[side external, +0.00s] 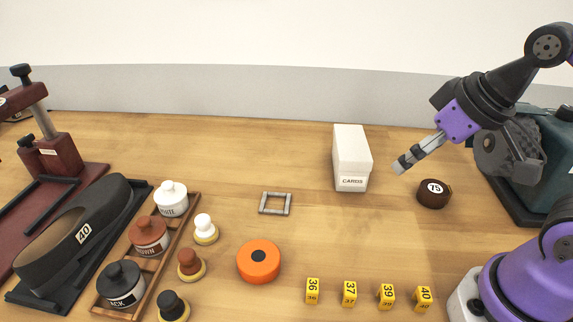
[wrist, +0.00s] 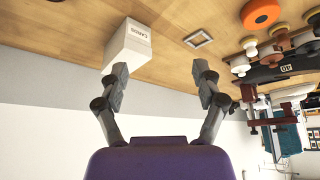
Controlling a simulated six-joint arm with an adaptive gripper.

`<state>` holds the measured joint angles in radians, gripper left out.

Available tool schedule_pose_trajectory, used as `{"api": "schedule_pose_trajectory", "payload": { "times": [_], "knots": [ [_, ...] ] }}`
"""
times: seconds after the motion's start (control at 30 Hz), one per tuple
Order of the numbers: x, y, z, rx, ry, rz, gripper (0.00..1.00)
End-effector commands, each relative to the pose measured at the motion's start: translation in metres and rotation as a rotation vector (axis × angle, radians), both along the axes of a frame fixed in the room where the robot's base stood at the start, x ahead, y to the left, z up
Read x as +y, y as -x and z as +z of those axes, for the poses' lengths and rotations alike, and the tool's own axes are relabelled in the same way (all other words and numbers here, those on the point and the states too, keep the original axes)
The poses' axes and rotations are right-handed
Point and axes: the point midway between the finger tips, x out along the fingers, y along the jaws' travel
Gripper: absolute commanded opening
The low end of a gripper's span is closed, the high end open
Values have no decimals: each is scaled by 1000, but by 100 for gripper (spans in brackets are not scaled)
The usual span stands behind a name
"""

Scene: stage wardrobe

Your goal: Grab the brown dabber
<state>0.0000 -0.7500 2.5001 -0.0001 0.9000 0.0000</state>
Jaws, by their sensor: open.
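The brown dabber (side external: 190,264) stands on the table at the left. It has a brown rounded top and a yellowish base. It stands between a white dabber (side external: 205,228) and a black dabber (side external: 173,305). It seems to show small near the right edge of the wrist view (wrist: 281,40). My gripper (side external: 402,165) is raised at the right, close to the white box in the side view and far from the dabbers. In the wrist view its fingers (wrist: 160,72) are spread with nothing between them.
A wooden rack (side external: 188,222) with labelled jars stands left of the dabbers. An orange disc (side external: 259,262) lies to their right, a small grey frame (side external: 275,203) behind. The white CARDS box (side external: 351,160), a brown round item marked 75 (side external: 434,194) and yellow number blocks (side external: 349,293) stand farther right.

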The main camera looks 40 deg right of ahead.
Motion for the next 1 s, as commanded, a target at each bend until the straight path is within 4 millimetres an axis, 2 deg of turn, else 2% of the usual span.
{"api": "schedule_pose_trajectory", "payload": {
  "times": [0.27,0.37,0.47,0.6,0.73,0.9,1.0],
  "knots": [
    [3,-5,3,6,-1,12,77],
    [15,-22,12,25,-5,44,77],
    [39,-52,21,59,-7,99,77],
    [94,-98,23,109,-4,186,77],
    [159,-130,7,152,7,262,77],
    [240,-144,-28,195,27,344,77],
    [271,-143,-45,209,37,372,77]
  ]
}}
